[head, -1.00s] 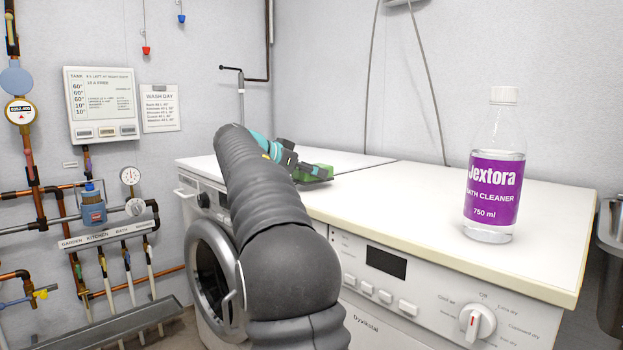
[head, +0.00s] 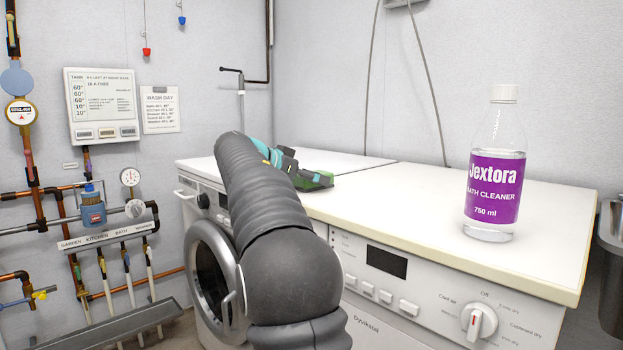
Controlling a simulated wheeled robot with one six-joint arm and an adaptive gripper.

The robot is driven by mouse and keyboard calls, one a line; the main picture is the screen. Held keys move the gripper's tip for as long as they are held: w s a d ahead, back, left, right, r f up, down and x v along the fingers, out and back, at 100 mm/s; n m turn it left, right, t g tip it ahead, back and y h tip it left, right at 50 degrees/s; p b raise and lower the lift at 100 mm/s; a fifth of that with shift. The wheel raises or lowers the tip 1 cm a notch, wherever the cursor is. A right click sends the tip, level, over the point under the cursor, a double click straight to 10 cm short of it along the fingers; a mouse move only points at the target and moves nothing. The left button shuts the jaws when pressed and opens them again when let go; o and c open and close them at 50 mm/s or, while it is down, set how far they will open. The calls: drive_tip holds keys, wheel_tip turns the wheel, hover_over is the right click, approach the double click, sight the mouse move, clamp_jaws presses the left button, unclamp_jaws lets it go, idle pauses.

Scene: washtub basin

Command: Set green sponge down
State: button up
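The green sponge (head: 325,179) is small in the head view, low over or on the white top of the left machine, close to the seam between the two machines. My gripper (head: 312,180) is at the sponge, with its dark fingers covering part of it. The sponge's underside appears to be at the white surface, but contact is hard to make out. The fingers are too small and too much overlapped to show whether they still grip it.
A clear bottle with a purple label (head: 493,190) stands on the right machine's top (head: 420,200). The top between bottle and sponge is bare. The left machine's round door (head: 212,275) stands open. Pipes and gauges line the left wall.

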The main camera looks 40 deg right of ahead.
drive_tip(key=shift+a+r+p, duration=0.1)
drive_tip(key=shift+r+p, duration=0.05)
drive_tip(key=shift+p, duration=0.15)
drive_tip(key=v, duration=1.3)
drive_tip(key=shift+w+a, duration=0.2)
drive_tip(key=shift+a, duration=0.05)
drive_tip(key=shift+s, duration=0.1)
